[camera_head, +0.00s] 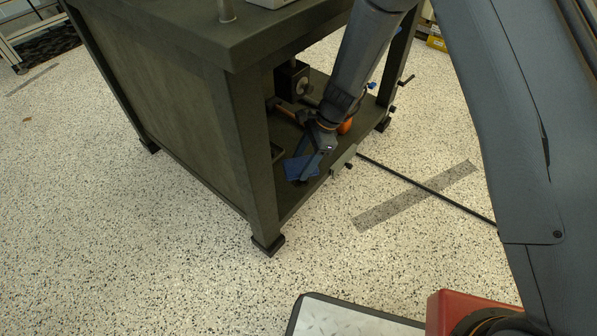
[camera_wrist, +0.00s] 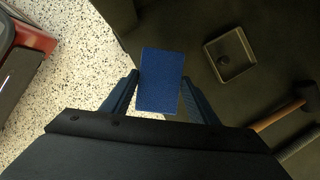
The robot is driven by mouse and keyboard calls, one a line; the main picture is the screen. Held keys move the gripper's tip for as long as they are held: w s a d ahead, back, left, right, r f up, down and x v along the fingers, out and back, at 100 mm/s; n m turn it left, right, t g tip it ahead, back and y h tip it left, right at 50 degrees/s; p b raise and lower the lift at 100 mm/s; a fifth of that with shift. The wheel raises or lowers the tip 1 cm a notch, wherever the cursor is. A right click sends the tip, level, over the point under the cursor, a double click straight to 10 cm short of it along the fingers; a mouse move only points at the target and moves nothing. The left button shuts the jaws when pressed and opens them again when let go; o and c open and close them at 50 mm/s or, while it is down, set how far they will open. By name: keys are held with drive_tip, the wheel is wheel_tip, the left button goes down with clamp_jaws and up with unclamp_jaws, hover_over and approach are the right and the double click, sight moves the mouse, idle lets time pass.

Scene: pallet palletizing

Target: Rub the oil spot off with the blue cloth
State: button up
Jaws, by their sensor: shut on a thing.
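The blue cloth (camera_head: 297,169) is a small flat rectangle in my gripper (camera_head: 309,168), over the lower shelf of the dark workbench. In the wrist view the cloth (camera_wrist: 160,78) sits between the two fingers of my gripper (camera_wrist: 160,95), which are shut on it. A small brown mark (camera_head: 27,119) shows on the speckled floor at the far left in the head view, well away from the gripper. I cannot tell whether it is the oil spot.
The workbench (camera_head: 180,115) has thick legs and a lower shelf (camera_wrist: 205,80). On the shelf are a small square tray (camera_wrist: 209,52) with a dark round thing in it and wooden-handled tools (camera_wrist: 280,118). A dark bar (camera_head: 425,187) crosses the floor.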

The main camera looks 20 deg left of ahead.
sight(298, 162)
drive_tip(key=a+f, duration=0.1)
drive_tip(key=a+f+b, duration=0.1)
drive_tip(key=shift+w+f+m+b, duration=0.15)
drive_tip(key=shift+f+m+b, duration=0.15)
drive_tip(key=shift+m, duration=0.1)
wheel_tip(298, 162, down, 6)
drive_tip(key=b, duration=0.5)
drive_tip(key=shift+r+b, duration=0.15)
drive_tip(key=shift+b, duration=0.25)
drive_tip(key=shift+f+b, duration=0.4)
drive_tip(key=shift+f, duration=0.65)
drive_tip(key=shift+d, duration=0.1)
drive_tip(key=shift+w+d+r+p, duration=0.1)
drive_tip(key=shift+w+d+p, duration=0.2)
drive_tip(key=shift+w, duration=0.55)
drive_tip(key=shift+w+d+r+p, duration=0.15)
drive_tip(key=shift+w+d, duration=0.2)
drive_tip(key=shift+w, duration=0.5)
drive_tip(key=shift+w+d+f, duration=0.1)
drive_tip(key=shift+w+d, duration=0.15)
drive_tip(key=shift+w, duration=0.3)
drive_tip(key=shift+w+d+f, duration=0.1)
drive_tip(key=shift+w+d, duration=0.15)
drive_tip(key=shift+w, duration=0.35)
drive_tip(key=shift+w+d+f, duration=0.1)
drive_tip(key=shift+w+d, duration=0.15)
drive_tip(key=shift+w, duration=0.3)
drive_tip(key=shift+r, duration=0.1)
drive_tip(key=shift+p, duration=0.35)
drive_tip(key=shift+s, duration=0.1)
